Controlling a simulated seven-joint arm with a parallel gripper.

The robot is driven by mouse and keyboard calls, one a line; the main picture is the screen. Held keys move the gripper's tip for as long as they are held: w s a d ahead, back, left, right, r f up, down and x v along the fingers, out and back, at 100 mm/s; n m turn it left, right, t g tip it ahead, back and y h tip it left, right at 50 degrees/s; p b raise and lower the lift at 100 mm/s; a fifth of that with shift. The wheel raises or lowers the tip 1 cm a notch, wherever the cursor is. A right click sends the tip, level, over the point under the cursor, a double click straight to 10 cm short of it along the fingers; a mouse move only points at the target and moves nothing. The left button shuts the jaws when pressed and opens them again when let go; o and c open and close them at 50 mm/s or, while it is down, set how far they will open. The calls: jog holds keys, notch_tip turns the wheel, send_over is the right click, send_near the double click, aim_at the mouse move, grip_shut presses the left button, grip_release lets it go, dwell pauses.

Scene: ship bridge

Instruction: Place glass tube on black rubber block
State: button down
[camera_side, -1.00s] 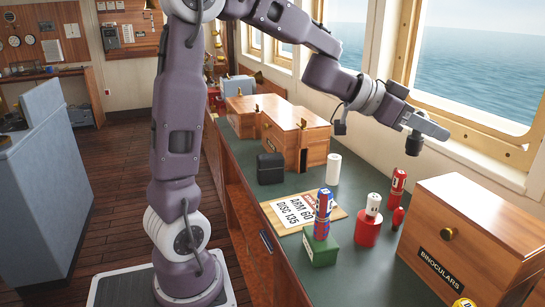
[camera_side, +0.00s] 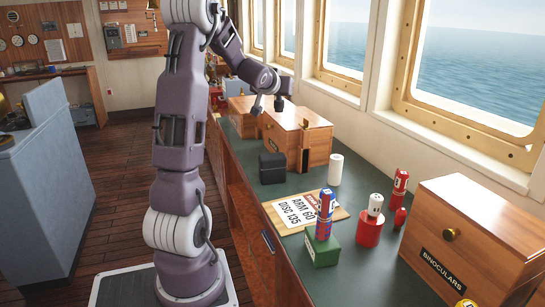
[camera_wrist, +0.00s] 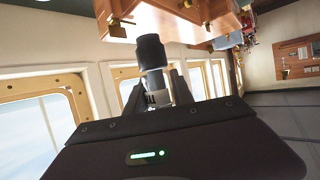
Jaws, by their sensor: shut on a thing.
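My gripper (camera_wrist: 157,92) is shut on a cylinder (camera_wrist: 153,60) with a dark end and a pale, glassy body, which looks like the glass tube. It sticks out beyond the fingers, and its lower part is hidden between them. In the side view my gripper (camera_side: 270,101) is small and dark, above the wooden boxes at the back of the counter; the held tube cannot be made out there. The black rubber block (camera_side: 272,168) sits on the green counter in front of the wooden box, with nothing on its top. My gripper is above and behind it.
A wooden box (camera_side: 320,148) stands behind the block. A white cylinder (camera_side: 335,169) stands to its right. A green block (camera_side: 322,250) bears a blue and red cylinder (camera_side: 324,212). A red cylinder (camera_side: 369,232) bears a white one (camera_side: 375,204). A binoculars box (camera_side: 480,220) stands at right.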

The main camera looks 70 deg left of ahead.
jog(key=shift+n, duration=0.3)
jog(key=f, duration=0.5)
jog(key=s+a+f, duration=0.1)
jog(key=f, duration=0.9)
jog(key=shift+s+a+f, duration=0.15)
jog(key=shift+s+a, duration=0.1)
jog(key=shift+s, duration=0.1)
jog(key=shift+f, duration=0.1)
jog(key=c, duration=1.1)
grip_release()
